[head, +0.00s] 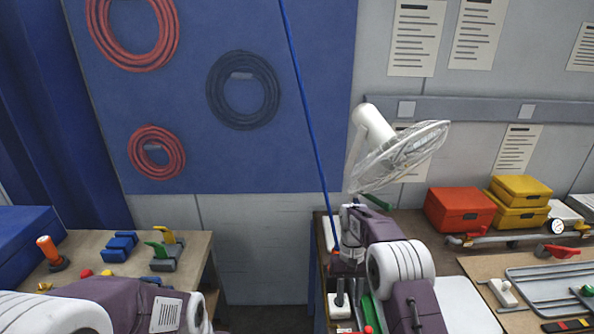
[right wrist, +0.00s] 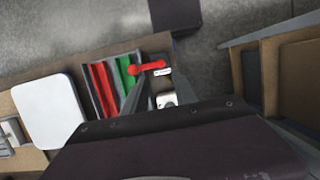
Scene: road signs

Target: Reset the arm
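My right arm comes in from the bottom right of the head view and reaches over the left edge of the right workbench (head: 440,225). My right gripper (head: 347,272) is at its far end there, small and partly hidden. In the right wrist view my right gripper (right wrist: 160,90) shows two dark fingers spread apart, with nothing held between them. Beyond the fingers is a red handle (right wrist: 148,67) beside a white block (right wrist: 166,99); I cannot tell their exact distance. My left arm crosses the bottom left of the head view; its gripper is out of view.
A white fan (head: 395,155) stands behind my right arm, close to it. Red box (head: 460,208) and yellow boxes (head: 520,190) are at the back right. The left workbench (head: 90,250) holds several switches. A gap separates the benches. A blue cable (head: 300,85) hangs between.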

